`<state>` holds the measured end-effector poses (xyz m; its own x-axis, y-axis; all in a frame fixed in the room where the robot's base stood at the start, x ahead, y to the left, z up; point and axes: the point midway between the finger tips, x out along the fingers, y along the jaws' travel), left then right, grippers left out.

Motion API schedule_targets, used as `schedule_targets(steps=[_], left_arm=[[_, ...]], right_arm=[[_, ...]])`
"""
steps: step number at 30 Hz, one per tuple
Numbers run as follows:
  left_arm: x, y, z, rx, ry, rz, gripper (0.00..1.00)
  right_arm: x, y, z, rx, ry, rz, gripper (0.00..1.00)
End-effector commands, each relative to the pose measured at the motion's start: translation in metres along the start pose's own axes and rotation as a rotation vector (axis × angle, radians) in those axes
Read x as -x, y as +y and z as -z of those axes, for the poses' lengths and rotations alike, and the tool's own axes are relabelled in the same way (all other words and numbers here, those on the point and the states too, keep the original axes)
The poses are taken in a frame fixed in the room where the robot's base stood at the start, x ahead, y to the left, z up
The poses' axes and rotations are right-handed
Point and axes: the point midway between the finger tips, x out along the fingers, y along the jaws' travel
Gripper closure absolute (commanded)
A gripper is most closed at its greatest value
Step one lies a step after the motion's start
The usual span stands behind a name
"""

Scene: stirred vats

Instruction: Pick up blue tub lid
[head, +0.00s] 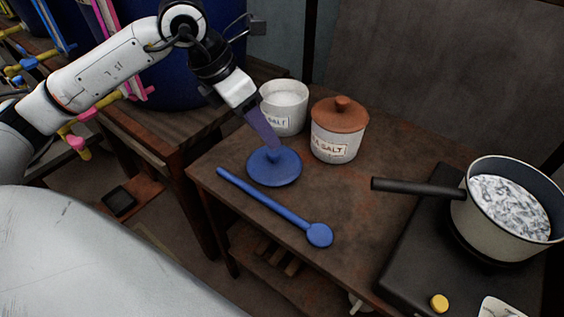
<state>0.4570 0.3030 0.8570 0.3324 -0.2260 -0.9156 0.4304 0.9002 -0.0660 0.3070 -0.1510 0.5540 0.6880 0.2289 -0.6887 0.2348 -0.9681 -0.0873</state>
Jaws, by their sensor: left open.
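The blue tub lid (275,171) lies flat on the wooden table, with a small knob at its centre. My left gripper (270,145) comes down from the upper left with its fingertips at the lid's knob. Its jaws are open, and I cannot tell whether they touch the knob. The lid's rim is in plain view, while the fingers partly cover the knob. My right gripper is not in view.
A blue spoon (275,205) lies in front of the lid. Behind stand an open salt tub (283,116) and a salt jar (336,145) with a brown lid. A pot (490,222) sits on a dark hob (415,250) at right, its handle pointing left.

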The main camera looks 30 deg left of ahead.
Motion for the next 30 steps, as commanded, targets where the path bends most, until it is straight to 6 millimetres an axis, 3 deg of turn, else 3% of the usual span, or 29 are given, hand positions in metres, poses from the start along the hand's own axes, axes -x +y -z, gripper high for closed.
schedule_targets(steps=[4, 24, 30], left_arm=[[-0.005, 0.019, 0.005, 0.003, 0.02, -0.074, 0.52], [-0.088, 0.024, 0.008, 0.002, 0.018, -0.071, 0.52], [-0.094, 0.024, 0.007, 0.001, 0.016, -0.072, 0.52]], right_arm=[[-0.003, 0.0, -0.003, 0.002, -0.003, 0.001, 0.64], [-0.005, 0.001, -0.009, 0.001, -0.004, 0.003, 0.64], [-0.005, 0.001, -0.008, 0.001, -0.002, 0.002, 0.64]])
